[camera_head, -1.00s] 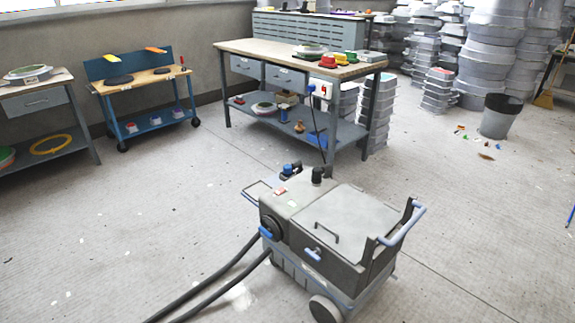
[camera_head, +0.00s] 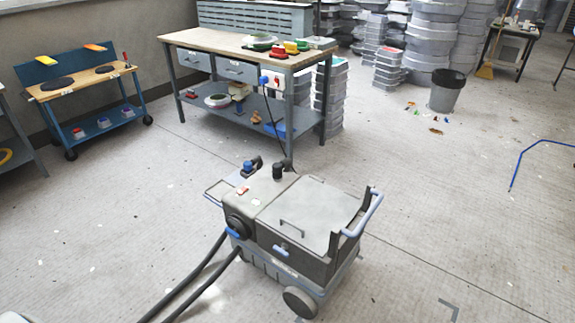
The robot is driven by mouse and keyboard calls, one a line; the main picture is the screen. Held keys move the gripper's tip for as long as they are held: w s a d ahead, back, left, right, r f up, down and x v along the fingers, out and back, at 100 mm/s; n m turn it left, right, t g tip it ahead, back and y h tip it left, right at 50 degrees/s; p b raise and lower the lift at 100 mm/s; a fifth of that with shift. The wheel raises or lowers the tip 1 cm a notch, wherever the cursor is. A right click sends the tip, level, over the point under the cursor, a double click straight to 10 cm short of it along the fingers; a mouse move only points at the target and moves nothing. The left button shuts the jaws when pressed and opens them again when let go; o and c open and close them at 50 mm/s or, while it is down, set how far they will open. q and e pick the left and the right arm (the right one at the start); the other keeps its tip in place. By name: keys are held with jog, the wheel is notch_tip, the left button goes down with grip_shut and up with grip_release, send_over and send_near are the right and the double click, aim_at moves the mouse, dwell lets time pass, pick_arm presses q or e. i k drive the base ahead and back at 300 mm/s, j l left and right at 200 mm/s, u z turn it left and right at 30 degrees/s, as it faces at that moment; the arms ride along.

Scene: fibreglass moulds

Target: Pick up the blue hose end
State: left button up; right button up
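A grey and black wheeled machine (camera_head: 300,235) stands on the floor in front of me, with a blue push handle at its right. Two dark hoses (camera_head: 195,275) run from its left side to the bottom edge of the view. A small blue piece (camera_head: 233,233) sits where a hose meets the machine. A thin, bent blue line, like a hose or tube (camera_head: 518,166), shows on the floor at the far right and is cut off by the view's edge. I cannot tell which is the blue hose end. Neither gripper is in view.
A workbench (camera_head: 215,40) stands behind the machine, with a blue tool cart (camera_head: 95,88) to its left. A dark bin (camera_head: 447,92) and stacks of grey moulds (camera_head: 435,35) stand at the back right. Small scraps lie near the bin. Floor right of the machine (camera_head: 450,215) is mostly clear.

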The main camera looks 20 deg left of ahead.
aim_at(247, 165)
jog(key=i+j+z, duration=0.3)
jog(key=j, duration=0.4)
jog(key=j+z, duration=0.25)
jog(key=j, duration=0.4)
jog(key=j+z, duration=0.3)
jog(key=j, duration=0.45)
jog(key=i, duration=0.05)
